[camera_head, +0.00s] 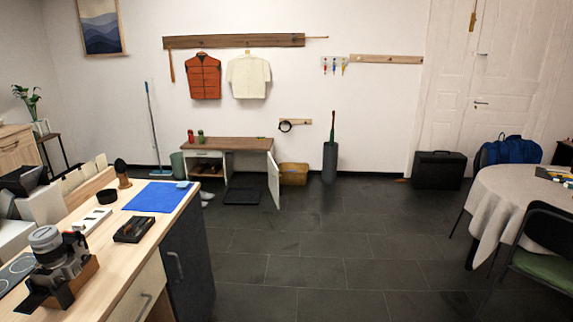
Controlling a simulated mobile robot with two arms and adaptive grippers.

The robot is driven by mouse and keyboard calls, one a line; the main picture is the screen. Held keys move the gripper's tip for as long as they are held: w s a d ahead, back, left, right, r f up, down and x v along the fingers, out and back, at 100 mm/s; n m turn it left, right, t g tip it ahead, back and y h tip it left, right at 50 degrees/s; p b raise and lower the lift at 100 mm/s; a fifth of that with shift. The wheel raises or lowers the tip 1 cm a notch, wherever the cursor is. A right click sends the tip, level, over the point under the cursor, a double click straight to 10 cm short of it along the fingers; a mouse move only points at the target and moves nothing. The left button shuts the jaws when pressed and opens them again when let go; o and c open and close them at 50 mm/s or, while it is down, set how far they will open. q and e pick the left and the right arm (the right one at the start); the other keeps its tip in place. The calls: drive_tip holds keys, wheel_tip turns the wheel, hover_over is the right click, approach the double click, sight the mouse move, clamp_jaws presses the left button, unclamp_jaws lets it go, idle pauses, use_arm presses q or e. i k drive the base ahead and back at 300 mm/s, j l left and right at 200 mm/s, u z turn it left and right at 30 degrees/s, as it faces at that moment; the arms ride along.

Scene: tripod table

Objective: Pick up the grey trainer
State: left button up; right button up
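A small pale grey shape that looks like a pair of shoes, possibly the grey trainer (207,195), lies on the dark tiled floor. It is just past the far right corner of the wooden counter (130,262), in front of the low bench (228,144). The counter partly hides it, and it is too small to make out clearly. Neither of my grippers shows in the head view.
The bench's white door (273,179) stands open, with a dark mat (242,196) beside it. A yellowish box (293,174) and a black case (439,170) stand by the wall. A clothed table (510,200) and dark chair (545,240) are right. The middle floor is clear.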

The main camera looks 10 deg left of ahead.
sight(205, 197)
drive_tip(key=i, duration=1.3)
drive_tip(key=i+u, duration=0.1)
drive_tip(key=i, duration=1.25)
drive_tip(key=i+u, duration=0.1)
drive_tip(key=i, duration=1.2)
drive_tip(key=i+u, duration=0.95)
drive_tip(key=i+l+u, duration=0.45)
drive_tip(key=j, duration=0.1)
